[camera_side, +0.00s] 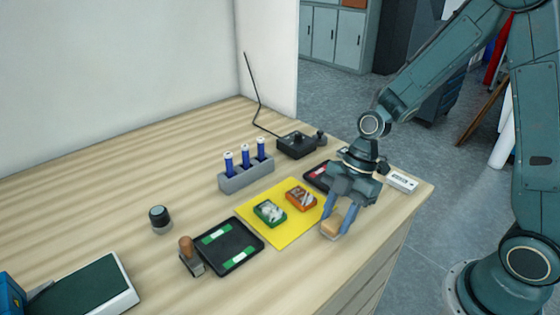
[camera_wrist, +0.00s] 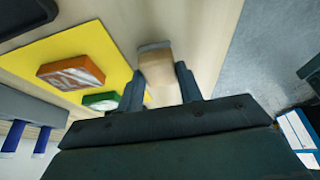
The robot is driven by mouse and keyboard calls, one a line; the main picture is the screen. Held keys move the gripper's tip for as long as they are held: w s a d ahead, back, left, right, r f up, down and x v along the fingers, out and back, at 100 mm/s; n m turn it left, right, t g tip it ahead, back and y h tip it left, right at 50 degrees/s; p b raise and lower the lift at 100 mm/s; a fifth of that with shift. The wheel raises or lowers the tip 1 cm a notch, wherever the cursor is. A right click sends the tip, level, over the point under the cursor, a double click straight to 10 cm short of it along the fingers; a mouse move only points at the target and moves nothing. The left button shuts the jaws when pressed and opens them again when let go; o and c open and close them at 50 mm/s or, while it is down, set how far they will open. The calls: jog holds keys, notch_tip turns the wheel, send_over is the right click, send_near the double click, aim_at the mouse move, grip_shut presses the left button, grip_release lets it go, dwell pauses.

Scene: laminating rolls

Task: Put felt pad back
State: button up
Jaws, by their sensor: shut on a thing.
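The felt pad (camera_side: 331,226) appears to be a small tan block with a grey layer on one face. My gripper (camera_side: 334,222) is shut on it, one finger on each side, near the table's front right edge. In the wrist view, the pad (camera_wrist: 157,66) sits between the two fingers of my gripper (camera_wrist: 160,75), its grey strip at the far end. Whether the pad touches the table I cannot tell. It is just right of the yellow sheet (camera_side: 283,237).
On the yellow sheet lie a green box (camera_side: 269,212) and an orange box (camera_side: 301,198). A black tray with green strips (camera_side: 237,258) and a wooden-handled tool (camera_side: 188,252) are to the left. A grey rack with blue tubes (camera_side: 246,178) stands behind.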

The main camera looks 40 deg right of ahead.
jog(key=o, duration=0.9)
jog(key=shift+r, duration=0.15)
jog(key=v, duration=1.2)
jog(key=shift+s+a+r, duration=0.1)
